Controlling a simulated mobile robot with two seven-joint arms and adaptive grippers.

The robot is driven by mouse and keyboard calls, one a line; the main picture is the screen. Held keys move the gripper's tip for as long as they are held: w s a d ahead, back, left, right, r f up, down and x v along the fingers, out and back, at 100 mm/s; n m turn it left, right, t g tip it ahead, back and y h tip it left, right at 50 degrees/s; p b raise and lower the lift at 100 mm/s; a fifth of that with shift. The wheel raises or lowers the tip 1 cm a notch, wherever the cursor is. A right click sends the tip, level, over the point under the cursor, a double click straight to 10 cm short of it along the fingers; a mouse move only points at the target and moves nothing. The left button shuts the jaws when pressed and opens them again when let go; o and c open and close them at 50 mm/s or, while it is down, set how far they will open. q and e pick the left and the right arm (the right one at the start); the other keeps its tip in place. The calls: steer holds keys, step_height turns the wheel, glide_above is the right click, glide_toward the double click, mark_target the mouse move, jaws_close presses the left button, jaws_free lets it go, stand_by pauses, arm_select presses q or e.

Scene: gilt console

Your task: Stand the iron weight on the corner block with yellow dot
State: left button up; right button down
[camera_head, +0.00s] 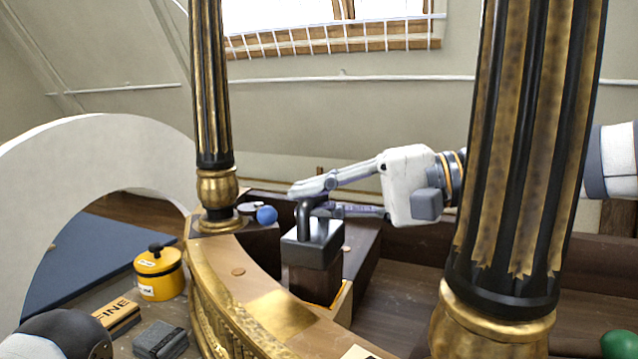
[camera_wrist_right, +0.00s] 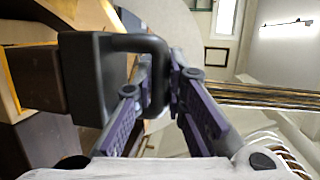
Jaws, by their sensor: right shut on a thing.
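The iron weight (camera_head: 312,250) is a dark rectangular block with a loop handle on top. It is upright, directly over a dark brown block (camera_head: 314,286) in the head view; whether it touches the block I cannot tell. My right gripper (camera_head: 309,200) comes from the right and is shut on the weight's handle. In the right wrist view the weight (camera_wrist_right: 88,85) is at the left, its handle between the fingers of my right gripper (camera_wrist_right: 163,80). No yellow dot shows; the top of the brown block is hidden under the weight. My left gripper is not in view.
A gilt column (camera_head: 212,95) stands left of the weight and a thicker one (camera_head: 520,150) stands right. A blue ball (camera_head: 266,215) lies behind. A yellow pot (camera_head: 158,273), a block lettered FINE (camera_head: 117,316) and a grey block (camera_head: 160,340) are lower left. A green object (camera_head: 622,345) is lower right.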

steer(key=shift+r, duration=0.1)
steer(key=c, duration=1.6)
jaws_free()
steer(key=shift+c, duration=0.2)
steer(key=v, duration=1.2)
steer(key=shift+a, duration=0.1)
